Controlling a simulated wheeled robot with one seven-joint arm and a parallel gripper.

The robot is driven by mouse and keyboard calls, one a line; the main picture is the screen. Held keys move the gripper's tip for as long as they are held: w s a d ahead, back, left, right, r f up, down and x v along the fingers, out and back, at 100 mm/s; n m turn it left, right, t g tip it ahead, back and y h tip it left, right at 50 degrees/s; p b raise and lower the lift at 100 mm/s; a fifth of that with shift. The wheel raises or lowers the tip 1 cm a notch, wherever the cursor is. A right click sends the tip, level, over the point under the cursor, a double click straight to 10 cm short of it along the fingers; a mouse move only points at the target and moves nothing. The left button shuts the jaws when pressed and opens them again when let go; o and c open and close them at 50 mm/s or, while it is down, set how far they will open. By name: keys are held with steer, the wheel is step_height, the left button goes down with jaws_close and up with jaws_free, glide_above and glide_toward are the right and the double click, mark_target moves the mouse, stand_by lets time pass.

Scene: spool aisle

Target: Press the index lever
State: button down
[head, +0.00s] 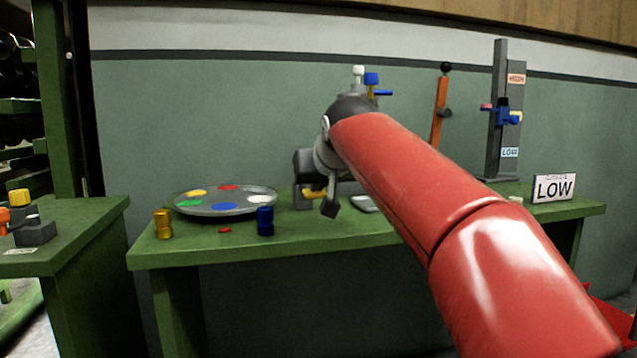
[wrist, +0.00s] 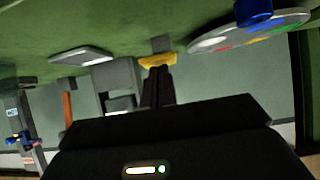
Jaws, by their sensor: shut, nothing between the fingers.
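A short yellow bar (wrist: 158,61), which looks like the index lever, lies just beyond my fingertips in the wrist view, with a small grey block behind it. In the head view the yellow bar (head: 316,192) is partly hidden by my arm, right of the turntable. The round grey turntable (head: 225,211) with coloured spots stands on the green bench; it also shows in the wrist view (wrist: 212,46). My gripper (wrist: 158,72) is shut and empty, its dark fingers pointing at the yellow bar. I cannot tell whether they touch it.
A gold spool (head: 163,224) and a blue spool (head: 265,221) stand in front of the turntable on the bench (head: 190,250). An orange post (head: 439,110), a grey column (head: 497,120) with a blue slider and a LOW sign (head: 553,188) stand to the right.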

steer(key=s+d+r+p, duration=0.2)
steer(key=s+r+p, duration=0.2)
steer(key=s+r, duration=0.4)
step_height(320, 180, up, 2)
steer(key=shift+r+p, duration=0.15)
steer(key=shift+p, duration=0.15)
steer(key=shift+d, duration=0.15)
stand_by(0.4)
steer(key=s+d+f+m+g+h, duration=0.1)
steer(key=s+d+f, duration=0.4)
steer(key=s+f, duration=0.3)
steer(key=s+d+f+m+g+h, duration=0.1)
steer(key=s+d+f+g, duration=0.1)
steer(key=s+d+f, duration=0.3)
steer(key=s+d+f+m+g+h, duration=0.1)
steer(key=s+d+f, duration=0.3)
steer(key=s+f, duration=0.8)
step_height(320, 180, down, 11)
steer(key=shift+s+d+f+g, duration=0.1)
steer(key=shift+s+d+g, duration=0.25)
steer(key=shift+g, duration=0.35)
